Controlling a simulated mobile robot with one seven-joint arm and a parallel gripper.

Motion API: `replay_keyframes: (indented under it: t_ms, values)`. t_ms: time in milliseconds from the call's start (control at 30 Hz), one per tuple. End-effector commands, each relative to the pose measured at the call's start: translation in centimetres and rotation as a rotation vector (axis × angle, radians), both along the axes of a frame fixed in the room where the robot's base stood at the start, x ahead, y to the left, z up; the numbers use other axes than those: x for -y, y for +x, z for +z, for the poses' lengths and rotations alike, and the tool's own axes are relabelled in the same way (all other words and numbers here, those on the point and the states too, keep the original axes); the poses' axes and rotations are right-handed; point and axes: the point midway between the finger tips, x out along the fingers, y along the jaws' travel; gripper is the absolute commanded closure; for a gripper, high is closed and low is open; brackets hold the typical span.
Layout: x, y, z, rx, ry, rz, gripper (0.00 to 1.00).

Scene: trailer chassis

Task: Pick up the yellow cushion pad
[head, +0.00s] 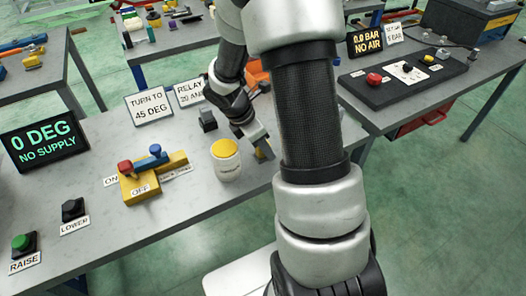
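A round yellow pad (225,148) sits on top of a short white cylinder (229,170) on the grey table. It is the only pad-like yellow piece I make out nearby. My gripper (264,150) points down just right of the cylinder, close to the tabletop. My arm's thick link partly hides the area right of it. Whether the fingers are open or shut is not clear, and I see nothing plainly held.
A yellow switch block (152,184) with red and blue parts lies left of the cylinder. A small dark block (207,121) and sign cards stand behind. A black display (44,142) and two buttons are at left. Bare tabletop (150,235) lies in front.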

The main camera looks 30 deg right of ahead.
Motion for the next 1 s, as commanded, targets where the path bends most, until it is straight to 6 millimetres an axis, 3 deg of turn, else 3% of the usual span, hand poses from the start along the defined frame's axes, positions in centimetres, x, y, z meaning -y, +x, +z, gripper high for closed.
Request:
replay_keyframes:
  t_ms: [67,333,667,1000]
  values:
    - [0.0,0.0,0.0,0.0,0.0,0.0,0.56]
    - [0.0,0.0,0.0,0.0,0.0,0.0,1.0]
    - [0.0,0.1,0.9,0.003,0.0,-0.001,1.0]
    - [0.0,0.1,7.5,0.005,0.0,-0.002,1.0]
